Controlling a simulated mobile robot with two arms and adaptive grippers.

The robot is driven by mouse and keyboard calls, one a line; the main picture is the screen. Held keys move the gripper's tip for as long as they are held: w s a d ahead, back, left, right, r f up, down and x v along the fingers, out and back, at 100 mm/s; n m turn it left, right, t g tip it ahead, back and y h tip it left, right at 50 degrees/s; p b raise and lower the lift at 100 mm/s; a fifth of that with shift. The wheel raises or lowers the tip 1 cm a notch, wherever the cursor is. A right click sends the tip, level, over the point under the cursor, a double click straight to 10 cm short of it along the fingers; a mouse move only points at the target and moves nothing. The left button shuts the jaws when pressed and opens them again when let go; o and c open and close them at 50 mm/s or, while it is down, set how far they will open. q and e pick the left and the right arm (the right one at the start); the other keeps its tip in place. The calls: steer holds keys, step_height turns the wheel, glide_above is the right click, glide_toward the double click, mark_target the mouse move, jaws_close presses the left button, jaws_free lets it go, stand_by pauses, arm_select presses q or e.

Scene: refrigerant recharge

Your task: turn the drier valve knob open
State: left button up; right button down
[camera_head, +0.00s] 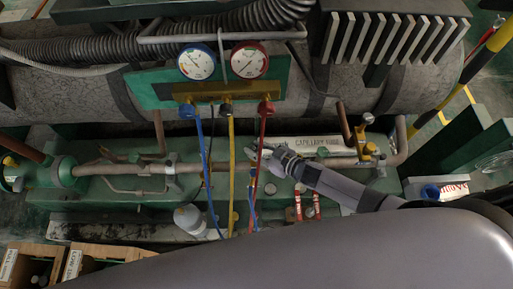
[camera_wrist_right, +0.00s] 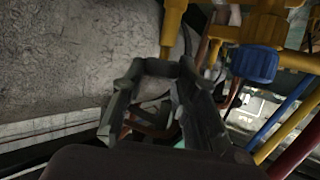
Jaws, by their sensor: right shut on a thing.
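My right gripper (camera_head: 255,153) reaches in from the right and points left, low over the green bench, beside the red hose (camera_head: 261,145) and below the gauges. Its dark fingers (camera_wrist_right: 165,70) also show in the right wrist view. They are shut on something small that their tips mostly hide. A yellow stem (camera_wrist_right: 172,32) comes down to the fingertips. I cannot make out for sure which part is the drier valve knob, or how far it is turned. My left gripper is not in view.
A blue gauge (camera_head: 197,62) and a red gauge (camera_head: 249,60) sit on a green panel above. Blue (camera_head: 206,170) and yellow (camera_head: 231,170) hoses hang left of my gripper. A copper pipe (camera_head: 120,169) runs along the bench. A yellow valve (camera_head: 370,150) stands right.

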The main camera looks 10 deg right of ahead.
steer(key=shift+r+n+g+y, duration=0.1)
steer(key=shift+n+g+y, duration=0.2)
steer(key=shift+n, duration=0.1)
steer(key=c, duration=1.2)
jaws_free()
steer(key=shift+c, duration=0.2)
steer(key=shift+d, duration=0.1)
steer(key=v, duration=1.2)
